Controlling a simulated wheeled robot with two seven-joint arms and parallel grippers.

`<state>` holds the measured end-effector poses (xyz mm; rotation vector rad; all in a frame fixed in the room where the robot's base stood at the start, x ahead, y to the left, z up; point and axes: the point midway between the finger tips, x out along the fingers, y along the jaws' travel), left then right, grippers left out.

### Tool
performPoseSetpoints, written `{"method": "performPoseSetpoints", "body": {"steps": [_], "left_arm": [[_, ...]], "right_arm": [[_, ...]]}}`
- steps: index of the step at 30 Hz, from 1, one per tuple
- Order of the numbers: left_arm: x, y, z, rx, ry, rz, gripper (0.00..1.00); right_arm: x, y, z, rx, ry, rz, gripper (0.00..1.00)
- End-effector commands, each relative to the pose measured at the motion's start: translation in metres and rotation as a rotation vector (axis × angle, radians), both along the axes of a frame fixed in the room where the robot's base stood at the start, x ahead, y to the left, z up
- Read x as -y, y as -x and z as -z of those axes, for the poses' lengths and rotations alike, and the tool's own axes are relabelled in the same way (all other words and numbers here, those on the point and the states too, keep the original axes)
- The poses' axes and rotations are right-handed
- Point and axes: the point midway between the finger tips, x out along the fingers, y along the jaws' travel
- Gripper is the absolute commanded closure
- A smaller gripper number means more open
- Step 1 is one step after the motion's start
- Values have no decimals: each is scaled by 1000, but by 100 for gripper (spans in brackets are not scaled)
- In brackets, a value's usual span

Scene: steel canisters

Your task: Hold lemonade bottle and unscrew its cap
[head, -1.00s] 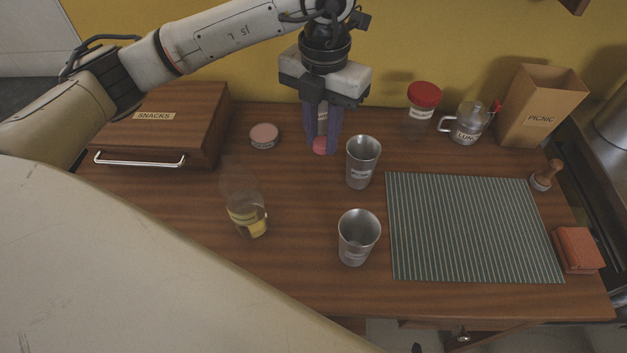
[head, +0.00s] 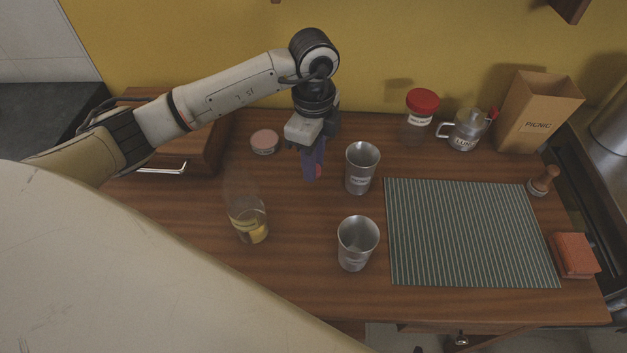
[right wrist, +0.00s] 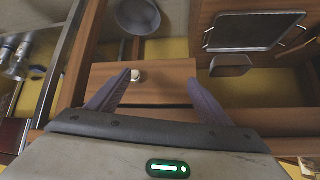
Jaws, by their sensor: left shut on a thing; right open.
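A clear bottle (head: 248,222) with yellow liquid low inside and a label too small to read stands upright at the left of the table; its transparent upper part is faint and shows no cap. My left gripper (head: 314,176) points down, right of and behind the bottle and apart from it. Its purple fingers are shut on a small red thing (head: 319,171) that looks like a cap, mostly hidden by the fingers. My right gripper (right wrist: 160,78) is open and empty in the right wrist view, over a wooden front with a pale knob; it is not in the head view.
Two steel cups (head: 361,168) (head: 357,243) stand right of the bottle and gripper. A pink-lidded tin (head: 264,142) and a wooden box (head: 214,140) are behind. A striped mat (head: 470,232) lies bare at the right. A red-lidded jar (head: 421,117) stands behind it.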

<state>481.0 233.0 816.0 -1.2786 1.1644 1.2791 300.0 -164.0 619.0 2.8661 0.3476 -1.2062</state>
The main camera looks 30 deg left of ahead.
Motion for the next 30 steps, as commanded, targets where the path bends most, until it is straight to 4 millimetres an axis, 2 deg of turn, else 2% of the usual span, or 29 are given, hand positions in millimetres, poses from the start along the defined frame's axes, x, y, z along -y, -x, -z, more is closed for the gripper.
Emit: {"method": "performPoseSetpoints", "body": {"steps": [12, 26, 27, 29, 30], "left_arm": [[0, 1, 55, -2, -1, 3, 100], [0, 0, 63, 1, 0, 4, 100], [0, 0, 62, 2, 0, 4, 71], [0, 0, 62, 1, 0, 4, 61], [0, 0, 62, 1, 0, 4, 59]], "right_arm": [[0, 1, 1, -2, 1, -1, 27], [-1, 1, 4, -3, 1, -3, 27], [-1, 1, 2, -3, 1, -3, 27], [-1, 1, 2, -2, 0, -3, 27], [-1, 1, 2, -2, 0, -3, 27]]}}
